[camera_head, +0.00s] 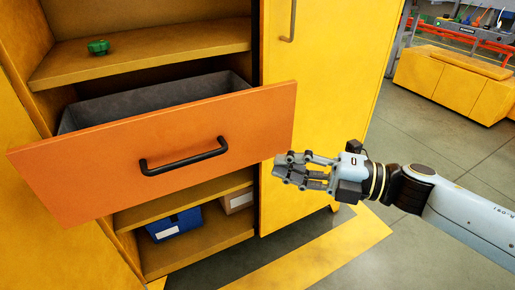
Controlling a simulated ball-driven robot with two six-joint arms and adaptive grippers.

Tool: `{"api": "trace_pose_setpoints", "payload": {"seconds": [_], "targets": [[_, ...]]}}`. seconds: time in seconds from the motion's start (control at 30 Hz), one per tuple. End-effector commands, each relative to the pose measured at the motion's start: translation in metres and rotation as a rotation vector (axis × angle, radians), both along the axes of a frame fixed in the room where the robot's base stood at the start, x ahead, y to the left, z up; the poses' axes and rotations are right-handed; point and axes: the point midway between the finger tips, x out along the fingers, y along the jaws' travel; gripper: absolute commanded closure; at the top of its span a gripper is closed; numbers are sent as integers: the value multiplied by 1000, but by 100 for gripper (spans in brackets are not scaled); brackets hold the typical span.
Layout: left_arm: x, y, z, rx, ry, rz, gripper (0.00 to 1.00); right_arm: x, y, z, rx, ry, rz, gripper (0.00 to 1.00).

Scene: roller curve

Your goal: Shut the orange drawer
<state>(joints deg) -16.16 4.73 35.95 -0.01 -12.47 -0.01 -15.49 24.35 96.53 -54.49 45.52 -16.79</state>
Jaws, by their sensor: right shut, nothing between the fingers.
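The orange drawer (100,167) stands pulled out of a yellow cabinet. Its front has a black bar handle (184,156), and its grey inside shows behind the front. My right gripper (278,170) is at the right end of the drawer front, with its fingertips close to the front's right edge. I cannot tell whether they touch it. The right gripper is shut and holds nothing. My left gripper does not show.
A green object (98,47) lies on the shelf (150,52) above the drawer. A blue bin (174,224) and a cardboard box (237,200) sit on the lower shelf. A yellow door (325,75) stands right of the drawer. Open floor (400,255) lies at the right.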

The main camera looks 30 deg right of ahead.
Motion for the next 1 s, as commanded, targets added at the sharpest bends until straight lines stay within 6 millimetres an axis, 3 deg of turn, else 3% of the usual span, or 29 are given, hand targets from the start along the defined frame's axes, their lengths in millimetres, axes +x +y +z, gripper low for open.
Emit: {"api": "trace_pose_setpoints", "payload": {"seconds": [0.17, 0.4, 0.7, 1.0], "targets": [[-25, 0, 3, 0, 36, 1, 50, 26, 28, 2, 5, -2, -3, 100], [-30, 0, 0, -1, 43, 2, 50, 58, 27, 0, 2, 4, -1, 100], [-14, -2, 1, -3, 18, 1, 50, 64, 28, 0, 1, 4, -1, 100], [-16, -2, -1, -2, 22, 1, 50, 69, 27, -1, 1, 3, -1, 100]]}}
